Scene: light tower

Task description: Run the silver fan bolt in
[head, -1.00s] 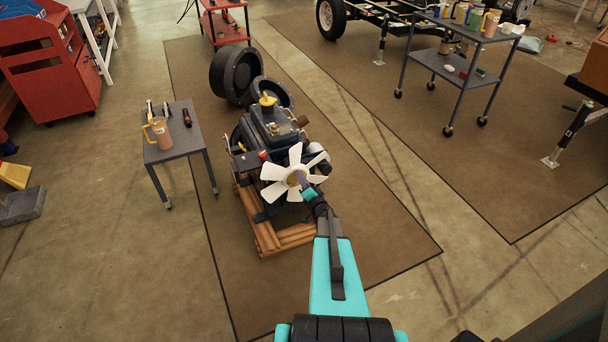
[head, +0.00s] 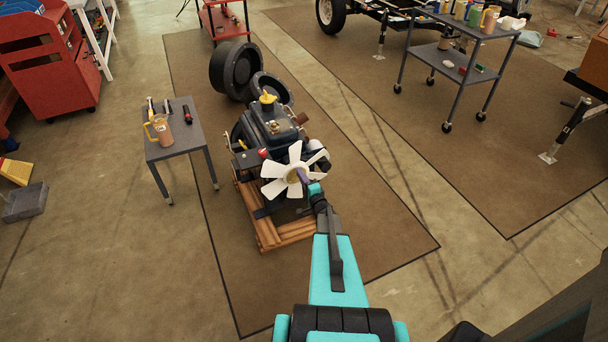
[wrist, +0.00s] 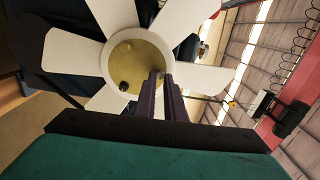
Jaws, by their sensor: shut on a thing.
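The white fan (head: 273,189) is on the front of the dark engine (head: 272,122); it also fills the upper left of the wrist view (wrist: 70,57). Its brass-yellow hub (wrist: 137,62) faces me. My gripper (wrist: 160,76) has its purple fingers shut at the right part of the hub. A small grey bolt head (wrist: 160,71) shows at the fingertips and is mostly hidden by them. In the head view my gripper (head: 303,175) reaches the hub from the lower right.
The engine stands on a wooden pallet (head: 285,232) on a brown mat. A small grey table (head: 176,148) with a mug and tools is to the left. A grey cart (head: 466,80) stands at the upper right. Bare floor lies around the mat.

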